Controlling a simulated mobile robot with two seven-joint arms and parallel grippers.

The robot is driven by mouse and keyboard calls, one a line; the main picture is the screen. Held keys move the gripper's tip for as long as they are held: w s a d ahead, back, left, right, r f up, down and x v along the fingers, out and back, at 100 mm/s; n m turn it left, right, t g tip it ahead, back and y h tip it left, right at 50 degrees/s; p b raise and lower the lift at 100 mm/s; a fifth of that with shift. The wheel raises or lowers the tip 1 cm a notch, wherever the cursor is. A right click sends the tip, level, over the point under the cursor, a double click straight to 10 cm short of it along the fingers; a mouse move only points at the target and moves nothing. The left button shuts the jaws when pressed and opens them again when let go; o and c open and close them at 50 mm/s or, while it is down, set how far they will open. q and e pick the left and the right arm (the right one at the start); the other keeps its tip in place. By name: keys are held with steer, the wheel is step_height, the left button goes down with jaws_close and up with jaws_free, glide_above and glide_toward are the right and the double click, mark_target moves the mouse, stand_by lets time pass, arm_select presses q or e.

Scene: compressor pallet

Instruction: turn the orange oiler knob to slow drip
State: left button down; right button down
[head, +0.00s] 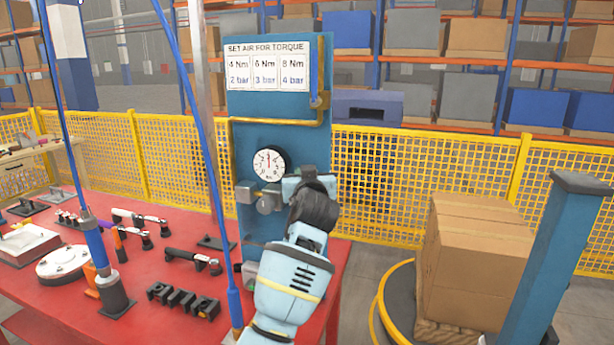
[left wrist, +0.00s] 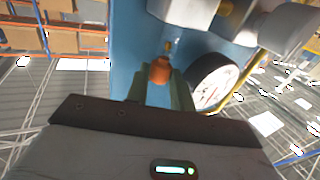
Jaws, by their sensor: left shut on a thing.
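The orange oiler knob (left wrist: 160,71) shows in the left wrist view between the fingertips of my left gripper (left wrist: 160,80). The two greenish fingers are shut on it from either side. In the head view my left gripper (head: 305,184) is at the blue panel (head: 280,135), right of and below the round gauge (head: 269,163), and it hides the knob. The gauge also shows in the left wrist view (left wrist: 212,82). Grey air fittings (head: 262,196) sit under the gauge. The knob's setting cannot be read. My right gripper is out of view.
A sign (head: 267,66) on the panel lists air pressures for torque. The red table (head: 140,270) holds several tools and a black holder (head: 183,300). Blue hose hangs over it. Cartons (head: 475,250) stand at the right, with yellow fencing (head: 420,180) behind.

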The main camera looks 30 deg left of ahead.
arm_select(q)
steer(key=shift+d+f+n+g+y, duration=0.1)
steer(key=shift+n+g+y, duration=0.2)
steer(key=shift+n+y, duration=0.1)
steer(key=c, duration=1.5)
jaws_free()
steer(key=v, duration=0.7)
steer(key=shift+s+d+b, duration=0.25)
steer(key=shift+d+b, duration=0.05)
steer(key=shift+b, duration=0.1)
